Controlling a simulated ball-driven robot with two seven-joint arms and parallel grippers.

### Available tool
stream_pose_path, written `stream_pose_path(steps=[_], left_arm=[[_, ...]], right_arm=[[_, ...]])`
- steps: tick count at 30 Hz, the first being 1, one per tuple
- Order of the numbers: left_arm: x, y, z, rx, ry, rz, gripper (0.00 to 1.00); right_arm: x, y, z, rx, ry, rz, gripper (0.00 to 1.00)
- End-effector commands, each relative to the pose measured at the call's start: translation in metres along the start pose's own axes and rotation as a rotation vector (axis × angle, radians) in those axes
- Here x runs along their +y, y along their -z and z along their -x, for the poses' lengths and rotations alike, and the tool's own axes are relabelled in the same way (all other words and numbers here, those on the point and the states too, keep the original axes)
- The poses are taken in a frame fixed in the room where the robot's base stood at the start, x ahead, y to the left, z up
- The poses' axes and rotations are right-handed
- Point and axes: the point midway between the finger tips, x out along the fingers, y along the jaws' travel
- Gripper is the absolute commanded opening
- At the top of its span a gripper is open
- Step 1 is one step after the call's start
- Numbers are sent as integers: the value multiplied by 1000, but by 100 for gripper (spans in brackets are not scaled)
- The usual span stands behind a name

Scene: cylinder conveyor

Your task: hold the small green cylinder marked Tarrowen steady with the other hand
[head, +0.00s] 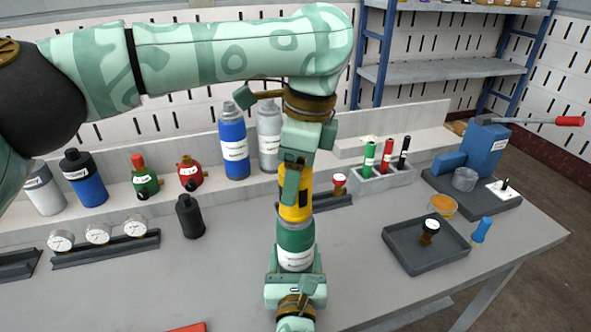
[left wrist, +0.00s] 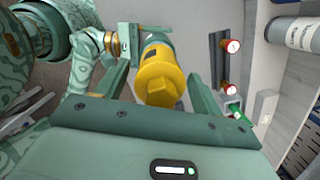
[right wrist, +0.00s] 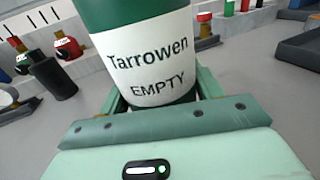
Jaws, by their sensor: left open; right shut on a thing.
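The small green cylinder (head: 295,240) stands upright with a yellow cap (head: 296,206) on top. Its white label reads "Tarrowen EMPTY" in the right wrist view (right wrist: 148,60). My right gripper (head: 296,272) is shut on the cylinder's lower body from the front. My left gripper (head: 293,183) reaches down from above at the yellow cap. In the left wrist view the yellow cap (left wrist: 158,78) lies between the open left fingers (left wrist: 160,85), with gaps beside it. The cylinder's green body is mostly hidden there behind the cap.
Behind stand a blue cylinder (head: 233,142), a grey cylinder (head: 269,135) and a black cylinder (head: 190,216). Gauges (head: 98,233) sit on a rack at left. A dark tray (head: 415,247) holding a gauge is at right. The bench (head: 370,285) is clear around the right gripper.

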Motion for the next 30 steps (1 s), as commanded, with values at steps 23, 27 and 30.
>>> stream_pose_path(steps=[23,27,30], left_arm=[[0,0,0,0,79,-524,17],[0,0,0,0,79,-523,17],[0,0,0,2,91,-604,17]], right_arm=[[0,0,0,-1,0,0,37],[0,0,0,-1,0,0,37],[0,0,0,-1,0,0,37]])
